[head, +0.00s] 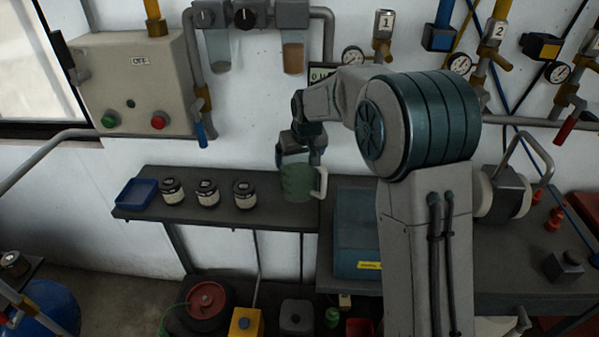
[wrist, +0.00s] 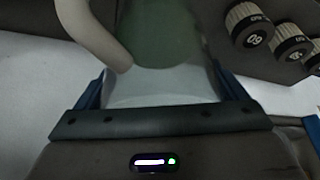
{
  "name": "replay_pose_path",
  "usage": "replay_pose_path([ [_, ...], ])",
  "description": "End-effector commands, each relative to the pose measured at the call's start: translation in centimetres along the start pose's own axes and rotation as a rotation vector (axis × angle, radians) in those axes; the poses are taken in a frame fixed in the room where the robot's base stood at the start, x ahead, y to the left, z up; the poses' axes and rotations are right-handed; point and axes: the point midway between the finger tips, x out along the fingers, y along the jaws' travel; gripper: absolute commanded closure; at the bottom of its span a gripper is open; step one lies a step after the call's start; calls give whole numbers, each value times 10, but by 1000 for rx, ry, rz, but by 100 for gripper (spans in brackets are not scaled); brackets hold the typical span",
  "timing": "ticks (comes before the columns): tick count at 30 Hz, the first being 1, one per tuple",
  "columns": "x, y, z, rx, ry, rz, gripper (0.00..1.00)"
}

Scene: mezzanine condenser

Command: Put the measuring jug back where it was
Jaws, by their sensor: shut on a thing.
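The measuring jug (head: 298,183) is a translucent green vessel with a pale handle on its right side. It is at the right end of the dark wall shelf (head: 220,215), upright; whether its base touches the shelf cannot be told. My gripper (head: 300,155) is above it with the fingers down, shut on the jug's upper part. In the wrist view the jug (wrist: 160,35) fills the space between the two blue fingers of my gripper (wrist: 165,90), and its pale handle (wrist: 90,30) shows at the upper left.
Three dark jars with pale labels (head: 207,193) stand left of the jug, with a blue tray (head: 138,193) at the shelf's left end. A blue case (head: 357,235) is on the bench to the right. Wall pipes and gauges (head: 353,56) are behind my arm.

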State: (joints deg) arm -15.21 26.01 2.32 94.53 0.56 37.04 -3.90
Motion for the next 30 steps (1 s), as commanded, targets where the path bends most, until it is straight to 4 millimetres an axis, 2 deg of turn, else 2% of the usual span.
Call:
replay_pose_path([
  [12, 39, 1, 15, 1, 3, 1, 79],
  [25, 46, 1, 18, 1, 4, 1, 79],
  [26, 46, 1, 19, 1, 1, 1, 0],
  [30, 46, 1, 19, 1, 1, 1, 0],
])
